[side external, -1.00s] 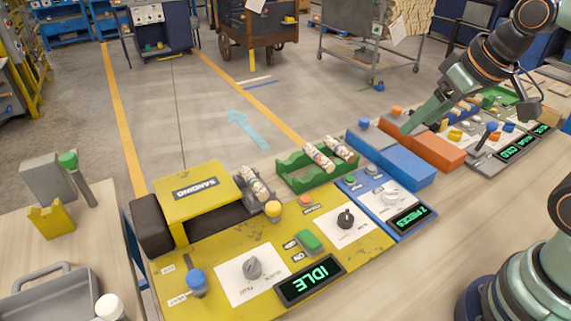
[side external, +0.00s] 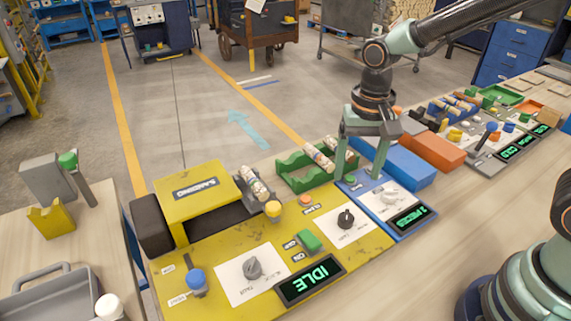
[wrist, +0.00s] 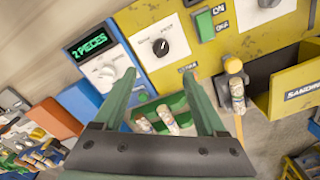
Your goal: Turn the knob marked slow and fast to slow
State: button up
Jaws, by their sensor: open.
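A black knob (side external: 346,218) sits on a white plate on the yellow sanding machine, and it also shows in the wrist view (wrist: 160,46). A larger grey knob (side external: 252,267) sits on another white plate nearer the machine's left. A white knob (side external: 389,197) is on the blue panel to the right. My gripper (side external: 359,177) is open and empty, pointing down above the back of the blue panel, behind the black knob and touching no knob.
A green rack (side external: 290,182) with wood pieces stands behind the panels. The sander has a green switch (side external: 308,240), an IDLE display (side external: 310,281) and a blue-capped lever (side external: 196,280). Blue (side external: 408,166) and orange (side external: 437,149) boxes stand at right. The front table is clear.

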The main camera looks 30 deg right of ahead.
aim_at(347, 214)
jog(key=f, duration=1.2)
jog(key=shift+a+f, duration=0.2)
jog(key=shift+f, duration=0.2)
grip_shut()
